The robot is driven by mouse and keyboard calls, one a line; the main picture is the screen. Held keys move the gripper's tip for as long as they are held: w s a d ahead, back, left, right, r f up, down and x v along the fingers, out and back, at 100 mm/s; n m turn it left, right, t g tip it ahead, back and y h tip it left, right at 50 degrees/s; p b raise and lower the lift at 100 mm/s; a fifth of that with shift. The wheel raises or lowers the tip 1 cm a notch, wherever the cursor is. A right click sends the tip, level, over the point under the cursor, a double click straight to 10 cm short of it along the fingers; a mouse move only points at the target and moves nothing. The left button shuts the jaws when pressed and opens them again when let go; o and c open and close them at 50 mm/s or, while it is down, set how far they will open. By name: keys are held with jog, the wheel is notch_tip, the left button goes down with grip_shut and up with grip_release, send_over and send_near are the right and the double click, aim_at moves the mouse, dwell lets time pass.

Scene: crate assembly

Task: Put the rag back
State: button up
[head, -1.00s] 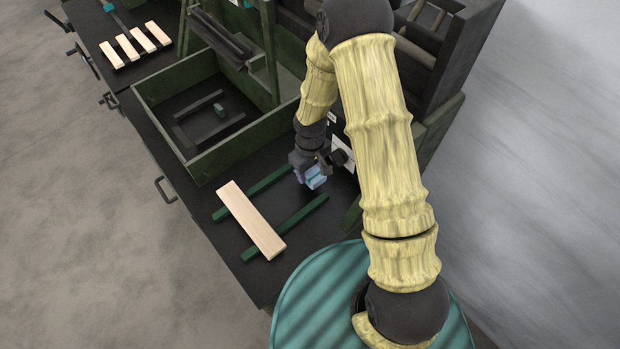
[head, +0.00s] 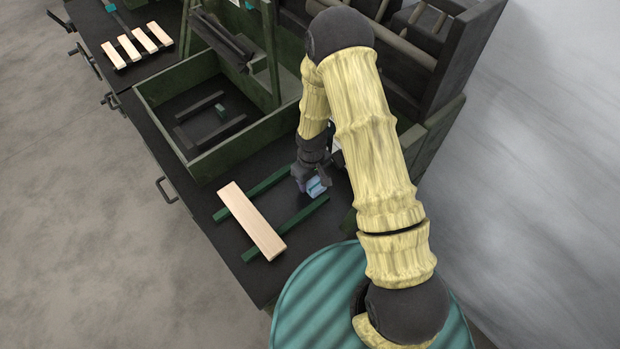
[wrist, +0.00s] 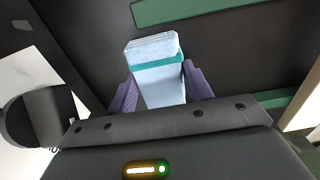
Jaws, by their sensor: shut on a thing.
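The rag (wrist: 160,82) is a folded light-blue cloth with a teal band. In the wrist view it stands between the two purple fingers of my gripper (wrist: 158,92), which is shut on it. In the head view the rag (head: 317,187) shows as a small blue patch below my gripper (head: 308,184), close over the dark bench top, between the ends of two green strips. I cannot tell whether the rag touches the bench.
A pale wooden slat (head: 252,222) lies across two green strips (head: 290,228) to the left of my gripper. A green-walled bin (head: 222,158) stands behind it. Several slats (head: 143,40) lie at the far left. A dark rack (head: 440,60) stands at the back right.

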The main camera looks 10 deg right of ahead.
jog(key=shift+f, duration=0.1)
jog(key=o, duration=0.9)
jog(key=shift+s, duration=0.1)
jog(key=shift+o, duration=0.2)
notch_tip(320, 180, up, 12)
jog(key=shift+b, duration=0.3)
notch_tip(320, 180, up, 10)
jog(key=m+t, duration=0.1)
jog(key=m, duration=0.3)
send_over(312, 180)
jog(key=s+d, duration=0.5)
jog(key=d, duration=0.1)
jog(key=s+d+r+m+t, duration=0.1)
jog(key=s+d+r+m, duration=0.1)
jog(key=s+r, duration=0.3)
jog(key=shift+s+d+m+t, duration=0.35)
jog(key=shift+s+d, duration=0.2)
jog(key=shift+s, duration=0.6)
